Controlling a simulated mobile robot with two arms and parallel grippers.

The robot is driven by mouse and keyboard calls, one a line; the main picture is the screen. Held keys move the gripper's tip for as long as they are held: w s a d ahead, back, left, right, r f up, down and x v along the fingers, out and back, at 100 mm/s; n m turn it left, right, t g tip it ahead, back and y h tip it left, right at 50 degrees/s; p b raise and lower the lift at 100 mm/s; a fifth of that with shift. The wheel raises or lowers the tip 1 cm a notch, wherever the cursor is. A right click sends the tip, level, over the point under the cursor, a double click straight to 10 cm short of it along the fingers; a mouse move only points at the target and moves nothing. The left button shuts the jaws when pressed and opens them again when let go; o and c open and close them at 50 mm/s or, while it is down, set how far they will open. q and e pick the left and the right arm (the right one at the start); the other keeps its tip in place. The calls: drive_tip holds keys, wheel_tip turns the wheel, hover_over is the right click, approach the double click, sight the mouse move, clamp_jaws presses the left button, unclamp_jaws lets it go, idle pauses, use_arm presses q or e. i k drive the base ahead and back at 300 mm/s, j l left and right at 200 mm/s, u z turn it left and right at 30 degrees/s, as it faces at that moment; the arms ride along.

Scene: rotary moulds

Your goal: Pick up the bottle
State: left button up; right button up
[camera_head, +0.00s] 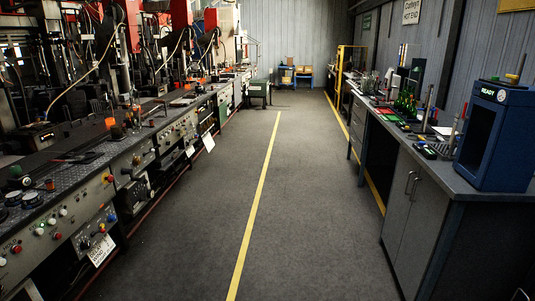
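Several small green bottles (405,103) stand upright close together on the right-hand workbench (405,198), some way ahead of me. They are small in the view, and I cannot tell one from another clearly. Small orange or amber items (117,131) stand on the machine bench at the left; I cannot tell whether any is a bottle. Neither of my grippers shows in the head view, and no bottle is seen in a gripper.
A blue box-shaped device marked READY (497,140) stands on the right bench's near end. Machines with control panels (75,225) line the left. Between them is a clear grey floor with a yellow line (256,200). A blue cart (304,80) stands at the far end.

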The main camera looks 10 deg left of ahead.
sight(134, 111)
drive_tip(key=i+u, duration=0.2)
drive_tip(key=i, duration=0.3)
drive_tip(key=i+u, duration=0.25)
drive_tip(key=i, duration=0.25)
drive_tip(key=i+u, duration=0.2)
drive_tip(key=i, duration=0.35)
drive_tip(key=i+l+u, duration=0.2)
drive_tip(key=i, duration=0.25)
